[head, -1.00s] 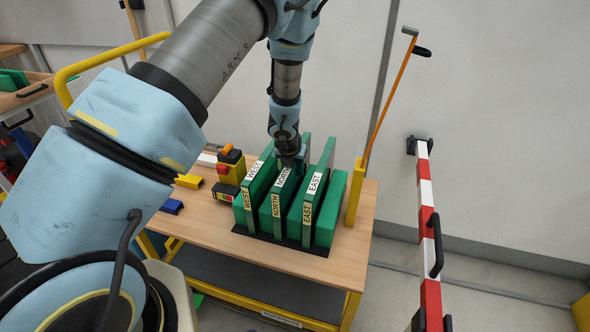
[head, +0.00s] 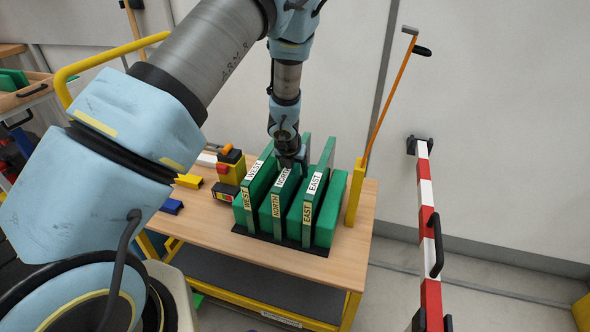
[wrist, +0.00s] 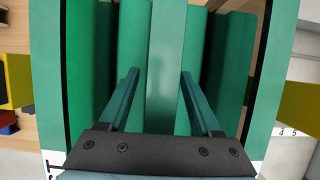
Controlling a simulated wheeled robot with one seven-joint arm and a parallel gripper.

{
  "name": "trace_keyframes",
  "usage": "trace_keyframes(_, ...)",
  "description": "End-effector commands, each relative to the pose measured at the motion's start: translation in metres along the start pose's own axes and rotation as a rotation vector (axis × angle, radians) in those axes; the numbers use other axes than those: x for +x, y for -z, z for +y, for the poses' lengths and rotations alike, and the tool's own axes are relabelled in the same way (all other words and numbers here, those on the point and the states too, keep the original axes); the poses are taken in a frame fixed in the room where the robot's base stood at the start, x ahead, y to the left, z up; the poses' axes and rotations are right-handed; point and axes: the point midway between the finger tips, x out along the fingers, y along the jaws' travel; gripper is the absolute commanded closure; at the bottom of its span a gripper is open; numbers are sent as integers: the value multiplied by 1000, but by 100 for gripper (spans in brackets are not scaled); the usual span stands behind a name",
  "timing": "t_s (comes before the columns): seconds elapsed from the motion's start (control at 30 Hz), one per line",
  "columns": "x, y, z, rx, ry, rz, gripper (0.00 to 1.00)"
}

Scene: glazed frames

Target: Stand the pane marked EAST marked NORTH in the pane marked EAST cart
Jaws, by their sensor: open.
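The EAST one is the rightmost of the labelled three. My gripper (head: 300,162) is at the top of the NORTH slab, between WEST and EAST. In the wrist view my gripper (wrist: 158,78) is open, with one finger on each side of a green upright (wrist: 166,50). Whether the fingers touch it I cannot tell. The fingertips are partly hidden in the head view.
The rack stands on a wooden-topped cart (head: 210,222) with a yellow frame. A yellow and black device with a red part (head: 231,168) and a blue block (head: 172,206) lie to the left. A yellow post (head: 354,200) and a red-white barrier (head: 428,240) stand to the right.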

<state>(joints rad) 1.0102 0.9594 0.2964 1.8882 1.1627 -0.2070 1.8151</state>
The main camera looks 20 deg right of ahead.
Motion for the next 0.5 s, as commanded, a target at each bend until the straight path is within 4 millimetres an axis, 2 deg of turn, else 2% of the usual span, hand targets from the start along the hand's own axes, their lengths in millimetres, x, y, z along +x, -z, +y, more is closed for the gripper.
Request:
trace_keyframes(0.17,-24,-2,0,-1,2,-5,35)
trace_keyframes(0.4,-75,-3,0,-1,2,-6,35)
trace_keyframes(0.5,-91,-3,0,-1,1,-5,35)
